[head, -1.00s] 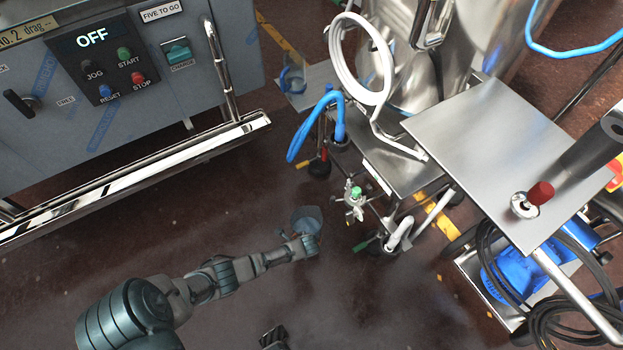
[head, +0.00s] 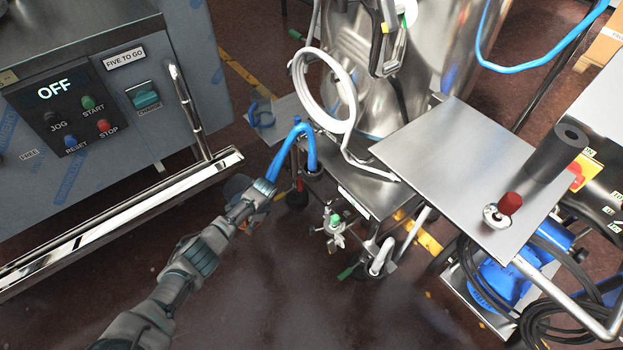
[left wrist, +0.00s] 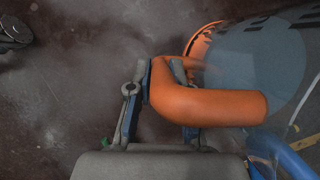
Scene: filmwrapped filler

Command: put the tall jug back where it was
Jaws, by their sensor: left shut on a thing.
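The tall jug (left wrist: 262,65) is a see-through grey-blue vessel with dark marks, an orange rim and a thick orange handle. In the left wrist view it fills the upper right and is cut off by the frame edge. My left gripper (left wrist: 160,108) is shut on the orange handle, with one finger at each side of it. My right gripper is out of view.
A grey machine with an OFF display (head: 75,115) and a chrome rail (head: 120,220) stands at left. A blue hose (head: 305,135) hangs close to my left gripper. A steel cart top (head: 465,165) with a red knob is at right. The floor at bottom centre is clear.

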